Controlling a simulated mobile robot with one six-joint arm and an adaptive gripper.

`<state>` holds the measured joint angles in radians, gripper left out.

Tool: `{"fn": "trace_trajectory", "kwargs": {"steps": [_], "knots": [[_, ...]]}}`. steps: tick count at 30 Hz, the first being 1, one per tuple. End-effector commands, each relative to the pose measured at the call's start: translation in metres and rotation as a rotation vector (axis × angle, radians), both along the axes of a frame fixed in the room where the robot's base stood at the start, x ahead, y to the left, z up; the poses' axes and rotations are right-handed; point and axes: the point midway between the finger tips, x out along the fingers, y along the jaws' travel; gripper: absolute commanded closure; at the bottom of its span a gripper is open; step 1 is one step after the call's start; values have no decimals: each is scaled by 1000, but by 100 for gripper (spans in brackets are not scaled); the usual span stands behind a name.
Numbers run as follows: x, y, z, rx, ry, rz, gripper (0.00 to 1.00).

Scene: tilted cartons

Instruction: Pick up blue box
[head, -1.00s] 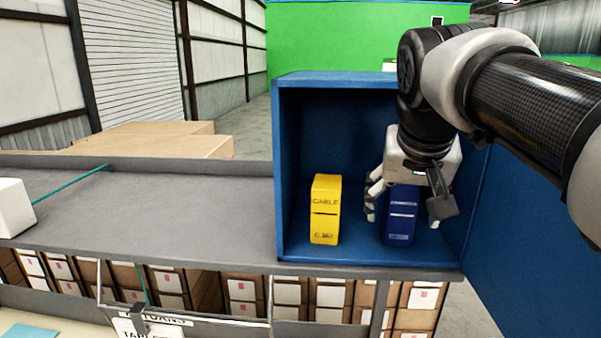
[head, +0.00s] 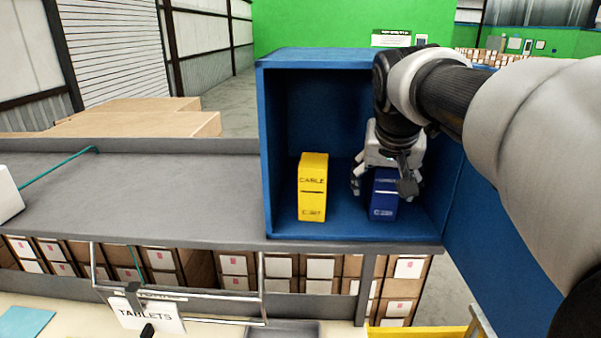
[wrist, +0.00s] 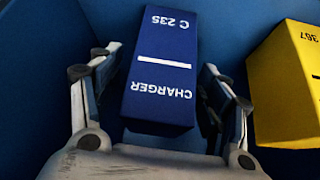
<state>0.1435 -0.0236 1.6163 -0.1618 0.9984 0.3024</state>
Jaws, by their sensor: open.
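The blue box (head: 383,196) stands on the floor of a blue open-fronted cabinet (head: 262,150), on its right side. In the wrist view the blue box (wrist: 160,70) carries the words CHARGER and C 235, upside down. My gripper (head: 381,186) is open inside the cabinet, over the upper part of the blue box. In the wrist view my gripper (wrist: 160,85) has one finger on each side of the box, with a gap on the left; the right finger is close to it, and contact there is unclear.
A yellow box (head: 312,188) marked CABLE stands left of the blue box, and also shows in the wrist view (wrist: 290,85). A grey shelf (head: 170,190) runs left of the cabinet, mostly clear. The cabinet walls enclose the gripper at the sides.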

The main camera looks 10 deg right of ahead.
Motion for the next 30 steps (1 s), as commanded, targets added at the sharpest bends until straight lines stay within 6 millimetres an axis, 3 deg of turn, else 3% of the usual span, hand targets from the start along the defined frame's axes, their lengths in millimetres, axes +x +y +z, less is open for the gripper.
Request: {"fn": "trace_trajectory", "kwargs": {"steps": [26,30], "knots": [[0,0,0,0,1,0,85],[0,0,1,0,0,0,86]]}}
